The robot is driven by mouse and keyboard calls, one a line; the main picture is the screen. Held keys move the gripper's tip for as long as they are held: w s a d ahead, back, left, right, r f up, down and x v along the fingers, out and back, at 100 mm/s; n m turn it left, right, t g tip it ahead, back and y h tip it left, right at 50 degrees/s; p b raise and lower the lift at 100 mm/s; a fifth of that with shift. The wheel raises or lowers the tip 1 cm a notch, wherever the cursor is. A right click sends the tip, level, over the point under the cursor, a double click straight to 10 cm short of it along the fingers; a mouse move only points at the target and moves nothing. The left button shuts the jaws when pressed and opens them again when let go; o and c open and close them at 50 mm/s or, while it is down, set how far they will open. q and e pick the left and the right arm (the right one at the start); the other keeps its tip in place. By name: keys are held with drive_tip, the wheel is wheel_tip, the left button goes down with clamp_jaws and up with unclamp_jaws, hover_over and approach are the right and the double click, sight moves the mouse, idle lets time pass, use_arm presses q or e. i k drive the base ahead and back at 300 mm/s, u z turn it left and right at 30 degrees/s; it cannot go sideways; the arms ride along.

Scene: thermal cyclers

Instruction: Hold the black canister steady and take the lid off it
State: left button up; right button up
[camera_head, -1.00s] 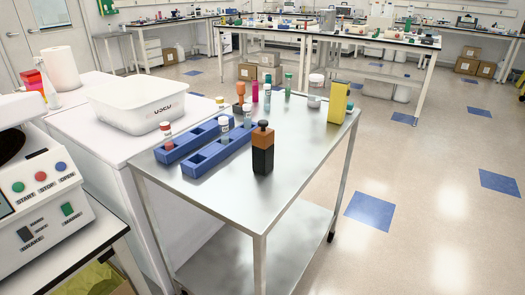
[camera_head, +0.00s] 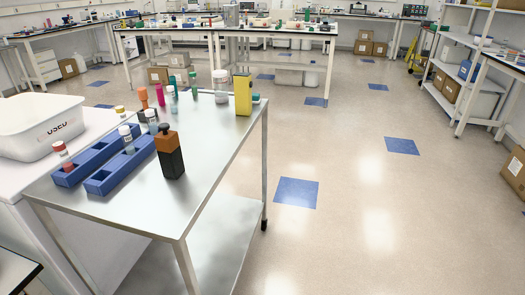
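The black canister (camera_head: 171,164) stands upright on the steel cart near its front edge, just right of the blue racks. Its lower body is black, with a brown-orange band (camera_head: 168,142) above and a dark knob (camera_head: 164,128) on top. I cannot tell whether the lid is the brown part or only the knob. Neither of my grippers is in view, and nothing touches the canister.
The steel cart (camera_head: 215,150) also holds two blue racks (camera_head: 122,172) with capped vials, several small bottles, a white-lidded jar (camera_head: 220,86) and a yellow block (camera_head: 243,95). A white tub (camera_head: 40,127) sits at left. Floor right of the cart is open.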

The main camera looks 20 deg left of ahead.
sight(172, 165)
drive_tip(key=z, duration=0.75)
drive_tip(key=i, duration=1.55)
drive_tip(key=u, duration=3.3)
